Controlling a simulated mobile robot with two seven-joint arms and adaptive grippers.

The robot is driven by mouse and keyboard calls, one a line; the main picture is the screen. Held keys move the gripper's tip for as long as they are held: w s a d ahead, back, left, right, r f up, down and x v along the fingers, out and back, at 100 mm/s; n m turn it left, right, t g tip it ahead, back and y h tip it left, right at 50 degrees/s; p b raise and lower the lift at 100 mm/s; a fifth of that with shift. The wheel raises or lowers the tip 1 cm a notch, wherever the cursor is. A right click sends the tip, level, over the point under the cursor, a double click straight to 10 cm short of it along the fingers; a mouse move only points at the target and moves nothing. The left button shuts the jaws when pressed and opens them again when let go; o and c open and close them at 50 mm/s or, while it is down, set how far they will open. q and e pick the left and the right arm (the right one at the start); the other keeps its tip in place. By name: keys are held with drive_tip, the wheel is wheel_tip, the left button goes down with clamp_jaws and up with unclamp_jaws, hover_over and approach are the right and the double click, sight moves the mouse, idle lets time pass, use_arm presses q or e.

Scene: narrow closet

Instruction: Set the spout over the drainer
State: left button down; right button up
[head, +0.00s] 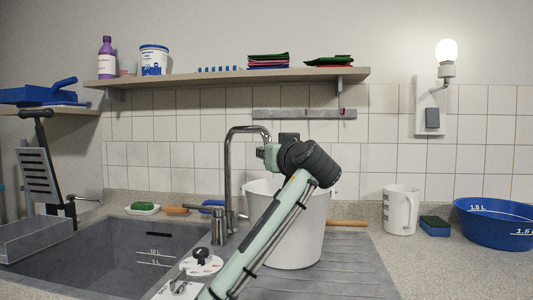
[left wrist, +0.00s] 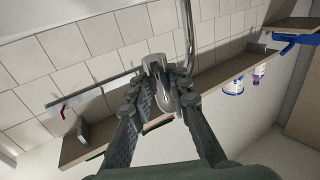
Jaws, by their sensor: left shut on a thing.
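The chrome tap spout (head: 248,129) rises from its post beside the sink (head: 100,257) and arches over to the right. Its free end is at my left gripper (head: 268,153), above the white bucket's left side. In the left wrist view the fingers (left wrist: 163,92) are closed around the chrome spout end (left wrist: 155,65). The drainer (head: 352,268) is the grey grooved board right of the sink. The white bucket (head: 297,250) stands on it, partly hidden by my left arm. My right gripper is not in view.
A white jug (head: 400,212), a sponge (head: 435,226) and a blue basin (head: 497,222) stand on the counter at right. A shelf (head: 225,77) runs above the tap, with a wall rail (head: 320,114) below it. A strainer plug (head: 202,263) lies near the sink's right edge.

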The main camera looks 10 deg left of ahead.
use_arm(q)
drive_tip(key=c, duration=1.4)
unclamp_jaws()
drive_tip(key=shift+a+r, duration=0.1)
drive_tip(key=shift+a, duration=0.1)
drive_tip(key=shift+s+d, duration=0.1)
drive_tip(key=shift+d, duration=0.05)
drive_tip(key=v, duration=1.1)
drive_tip(key=shift+s+d, duration=0.15)
drive_tip(key=shift+s, duration=0.2)
